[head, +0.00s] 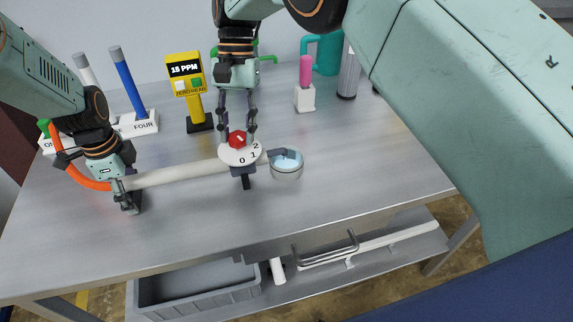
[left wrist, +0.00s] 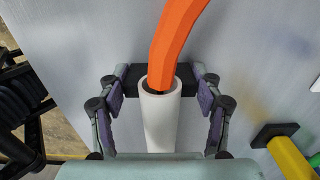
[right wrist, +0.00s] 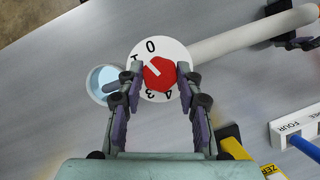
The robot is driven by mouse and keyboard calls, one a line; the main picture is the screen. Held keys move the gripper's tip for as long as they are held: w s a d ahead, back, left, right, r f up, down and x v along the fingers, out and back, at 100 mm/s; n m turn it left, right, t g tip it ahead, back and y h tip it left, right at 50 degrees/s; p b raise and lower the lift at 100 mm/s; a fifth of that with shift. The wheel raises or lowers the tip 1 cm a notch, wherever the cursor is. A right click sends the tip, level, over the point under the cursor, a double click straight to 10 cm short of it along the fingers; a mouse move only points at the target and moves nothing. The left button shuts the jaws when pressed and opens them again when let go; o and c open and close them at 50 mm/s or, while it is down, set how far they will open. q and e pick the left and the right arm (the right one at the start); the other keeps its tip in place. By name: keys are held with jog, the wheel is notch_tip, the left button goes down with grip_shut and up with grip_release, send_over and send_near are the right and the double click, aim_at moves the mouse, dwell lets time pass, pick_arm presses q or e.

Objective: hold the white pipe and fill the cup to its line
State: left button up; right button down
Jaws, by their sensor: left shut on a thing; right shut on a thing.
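The white pipe (head: 180,176) runs level above the table, with an orange hose (left wrist: 175,40) entering its left end. My left gripper (head: 126,188) is shut around that end. At the other end is a white numbered dial (head: 240,153) with a red knob (head: 237,139). My right gripper (head: 238,132) is shut on the knob from above. In the right wrist view the knob's white mark (right wrist: 153,70) points up-left, near the 0 and 1. A dark spout (head: 277,152) reaches over the cup (head: 286,172), which shows pale blue inside. I cannot make out its line.
A yellow meter (head: 186,88) reading 15 PPM stands behind the pipe. A blue stick stands in a block marked FOUR (head: 139,123). A pink-topped white block (head: 305,98) and a grey cylinder (head: 348,75) stand at the back. The table front (head: 330,200) is clear.

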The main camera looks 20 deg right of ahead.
jog(key=m+y, duration=0.1)
jog(key=m, duration=0.2)
jog(key=m+t, duration=0.1)
jog(key=m, duration=0.2)
jog(key=shift+s+d+y, duration=0.1)
jog(key=shift+d+y, duration=0.05)
jog(key=shift+y, duration=0.25)
jog(key=c, duration=0.8)
grip_release()
jog(key=v, duration=1.2)
jog(key=shift+s+r, duration=0.1)
jog(key=shift+s, duration=0.1)
